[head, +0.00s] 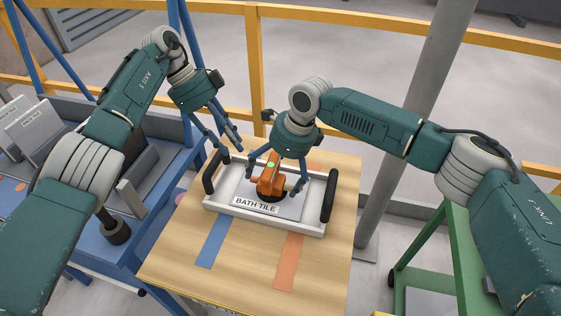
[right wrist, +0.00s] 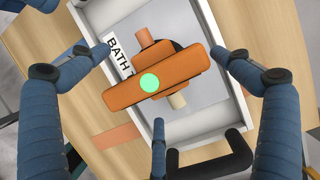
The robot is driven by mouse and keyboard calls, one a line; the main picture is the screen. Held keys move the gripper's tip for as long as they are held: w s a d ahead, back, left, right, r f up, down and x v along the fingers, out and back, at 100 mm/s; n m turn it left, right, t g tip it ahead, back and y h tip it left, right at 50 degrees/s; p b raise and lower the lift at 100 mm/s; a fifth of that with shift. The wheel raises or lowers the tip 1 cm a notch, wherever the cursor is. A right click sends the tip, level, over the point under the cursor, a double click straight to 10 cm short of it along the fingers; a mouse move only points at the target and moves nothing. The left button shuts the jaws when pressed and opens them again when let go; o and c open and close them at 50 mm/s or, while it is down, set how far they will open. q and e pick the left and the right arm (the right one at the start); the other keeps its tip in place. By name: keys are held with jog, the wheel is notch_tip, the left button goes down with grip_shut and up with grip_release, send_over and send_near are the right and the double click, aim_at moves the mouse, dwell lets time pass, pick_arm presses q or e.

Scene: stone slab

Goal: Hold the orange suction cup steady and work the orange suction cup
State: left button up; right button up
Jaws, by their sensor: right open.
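The orange suction cup (head: 270,182) sits on a pale slab labelled BATH TILE (head: 290,207), inside a white tray frame with black side handles. In the right wrist view it shows as an orange bar (right wrist: 120,92) with a glowing green dot and lighter stubs. My right gripper (head: 276,180) is open above it, with fingers spread around the cup; in the right wrist view the fingertips stand apart from the orange bar. My left gripper (head: 233,151) is to the left and above the tray, its fingers apart and empty, clear of the cup.
The tray frame (head: 262,224) rests on a wooden table (head: 175,255) with blue and orange stripes. A blue bench with slabs (head: 30,128) stands left. A green cart (head: 425,262) and grey post (head: 415,140) stand right. A yellow railing (head: 375,43) runs behind.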

aim_at(255, 179)
jog(key=shift+x, duration=1.9)
jog(key=c, duration=1.4)
jog(key=o, duration=0.7)
jog(key=c, duration=1)
jog(key=shift+s+a, duration=0.1)
jog(key=shift+c, duration=0.2)
